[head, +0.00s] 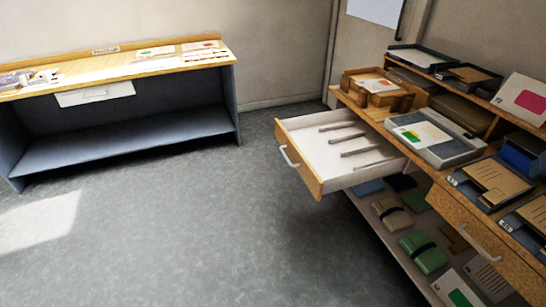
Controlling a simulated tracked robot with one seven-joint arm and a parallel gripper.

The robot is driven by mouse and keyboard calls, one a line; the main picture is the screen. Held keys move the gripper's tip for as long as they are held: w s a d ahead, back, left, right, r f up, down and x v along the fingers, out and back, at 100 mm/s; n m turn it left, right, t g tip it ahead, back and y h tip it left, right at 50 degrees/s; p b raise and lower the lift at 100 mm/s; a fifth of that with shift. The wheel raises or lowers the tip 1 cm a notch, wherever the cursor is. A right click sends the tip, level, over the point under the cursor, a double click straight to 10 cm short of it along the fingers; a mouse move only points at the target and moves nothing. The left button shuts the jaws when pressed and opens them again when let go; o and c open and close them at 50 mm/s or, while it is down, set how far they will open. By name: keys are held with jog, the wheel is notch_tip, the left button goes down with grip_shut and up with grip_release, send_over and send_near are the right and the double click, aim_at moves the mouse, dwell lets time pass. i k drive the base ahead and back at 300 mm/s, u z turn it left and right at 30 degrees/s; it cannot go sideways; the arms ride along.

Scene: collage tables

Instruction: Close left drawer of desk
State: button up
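The desk (418,160) stands on the right side of the head view, with a wooden top. Its left drawer (325,157) is pulled far out towards the left, over the floor. The drawer has a wooden front (297,165) with a pale curved handle (289,157). Its white inside holds several thin grey dividers and looks otherwise empty where I can see it. A second, right drawer (478,240) of the desk, with a similar handle, looks shut. My gripper is not in view.
Papers, trays and boxes crowd the desk top, and a lower shelf (388,210) holds several bundles.

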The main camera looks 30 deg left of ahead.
aim_at(333, 151)
jog(key=u, duration=0.55)
jog(key=k, duration=0.5)
jog(key=u, duration=0.5)
jog(key=i, duration=0.5)
jog(key=z, duration=0.05)
jog(key=k, duration=0.55)
jog(key=u, duration=0.35)
jog(key=i, duration=1.4)
jog(key=u, duration=0.65)
